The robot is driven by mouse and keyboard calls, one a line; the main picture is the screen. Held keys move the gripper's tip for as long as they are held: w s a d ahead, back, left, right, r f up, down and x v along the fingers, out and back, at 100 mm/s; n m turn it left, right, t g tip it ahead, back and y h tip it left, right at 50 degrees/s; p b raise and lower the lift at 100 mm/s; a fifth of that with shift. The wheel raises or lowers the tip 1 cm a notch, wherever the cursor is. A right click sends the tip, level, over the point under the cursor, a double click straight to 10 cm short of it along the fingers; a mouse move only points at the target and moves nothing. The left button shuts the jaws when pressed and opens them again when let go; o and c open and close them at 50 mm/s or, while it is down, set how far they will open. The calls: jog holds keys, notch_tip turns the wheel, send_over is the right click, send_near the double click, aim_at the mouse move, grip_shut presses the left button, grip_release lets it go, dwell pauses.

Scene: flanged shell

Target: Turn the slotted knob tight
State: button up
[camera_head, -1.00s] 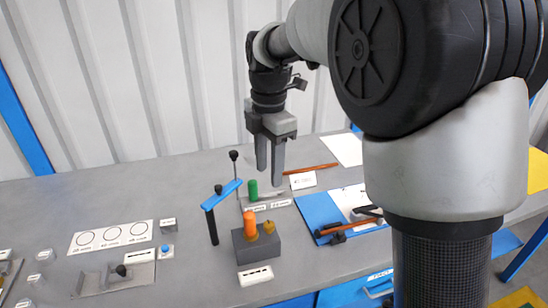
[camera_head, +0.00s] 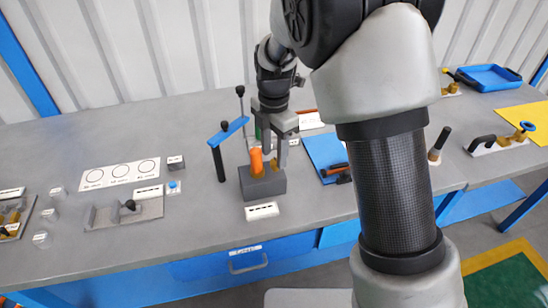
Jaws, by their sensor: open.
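A dark grey block (camera_head: 264,186) stands on the bench in the middle. On it are an orange cylinder (camera_head: 256,162) and a small brass knob (camera_head: 274,164), mostly hidden by my fingers. I cannot make out a slot on the knob at this size. My gripper (camera_head: 275,155) points down over the block with its two fingers apart. The fingertips are at or just above the brass knob, beside the orange cylinder. I cannot tell whether they touch the knob.
A blue-topped handle on a black post (camera_head: 228,131) stands close to the left. A white label (camera_head: 262,211) lies in front of the block. A blue mat (camera_head: 325,152) with dark tools is to the right. A white card with circles (camera_head: 119,174) lies left. The bench front is mostly clear.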

jog(key=shift+f, duration=1.05)
jog(key=c, duration=1.1)
jog(key=shift+o, duration=0.2)
